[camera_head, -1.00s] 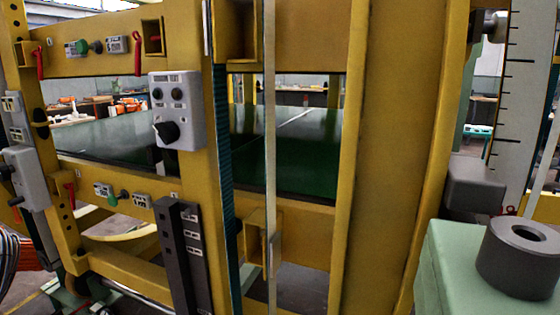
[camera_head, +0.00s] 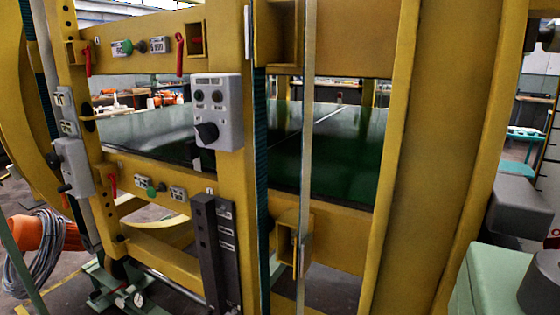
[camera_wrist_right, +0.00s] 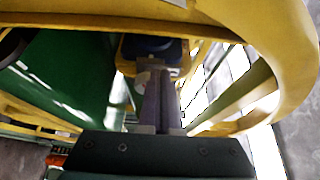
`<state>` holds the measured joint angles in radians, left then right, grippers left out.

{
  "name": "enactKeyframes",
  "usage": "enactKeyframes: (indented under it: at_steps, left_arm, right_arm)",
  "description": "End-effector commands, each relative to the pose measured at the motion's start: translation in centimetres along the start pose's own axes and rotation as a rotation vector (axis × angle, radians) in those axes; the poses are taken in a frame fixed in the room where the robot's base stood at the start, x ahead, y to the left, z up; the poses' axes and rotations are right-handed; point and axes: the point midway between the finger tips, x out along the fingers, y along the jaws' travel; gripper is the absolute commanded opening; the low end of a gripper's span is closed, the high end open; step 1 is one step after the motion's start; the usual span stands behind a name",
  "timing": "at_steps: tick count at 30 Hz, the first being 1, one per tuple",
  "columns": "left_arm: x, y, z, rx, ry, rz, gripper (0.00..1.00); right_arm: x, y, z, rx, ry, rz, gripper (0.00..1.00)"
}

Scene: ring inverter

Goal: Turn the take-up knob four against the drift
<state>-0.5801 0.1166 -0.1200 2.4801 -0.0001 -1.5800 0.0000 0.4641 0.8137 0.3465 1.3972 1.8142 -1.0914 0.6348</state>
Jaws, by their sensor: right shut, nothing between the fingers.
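A grey control box (camera_head: 217,112) with several small dark buttons and a larger black knob (camera_head: 207,132) is on a yellow upright in the head view. Green and dark knobs (camera_head: 140,47) sit between white label plates on the upper beam. Another green knob (camera_head: 151,188) sits between plates on the lower beam. The labels are too small for me to tell which is take-up knob four. My right gripper (camera_wrist_right: 160,82) is shut and empty in the right wrist view, pointing at the yellow frame.
Red levers (camera_head: 180,53) stick out from the yellow frame (camera_head: 430,150). A green block (camera_head: 478,280) bearing a dark cylinder is at lower right.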

Motion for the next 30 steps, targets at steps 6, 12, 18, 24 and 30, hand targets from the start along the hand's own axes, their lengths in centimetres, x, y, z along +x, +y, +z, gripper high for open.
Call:
enactKeyframes:
  at_steps: [6, 12, 18, 24, 30]
  left_arm:
    - [0.1, 0.1, 0.0, -0.003, 0.000, 0.002, 0.00]
    - [0.1, 0.1, 0.0, -0.002, 0.000, 0.002, 0.00]
    - [0.2, 0.0, 0.1, -0.001, 0.000, 0.001, 0.00]
    - [0.3, -0.1, 0.1, 0.005, -0.001, -0.004, 0.00]
    - [0.7, -0.2, 0.3, 0.007, -0.001, -0.006, 0.00]
  right_arm:
    - [0.1, 0.1, -0.2, 0.000, 0.000, -0.001, 0.00]
    - [0.2, 0.2, -0.4, 0.000, -0.001, 0.000, 0.00]
    - [0.2, 0.3, -0.4, 0.000, 0.001, 0.001, 0.00]
    - [0.2, 0.5, -0.4, 0.000, 0.001, 0.001, 0.00]
    - [0.1, 1.1, -0.2, 0.000, 0.000, 0.002, 0.00]
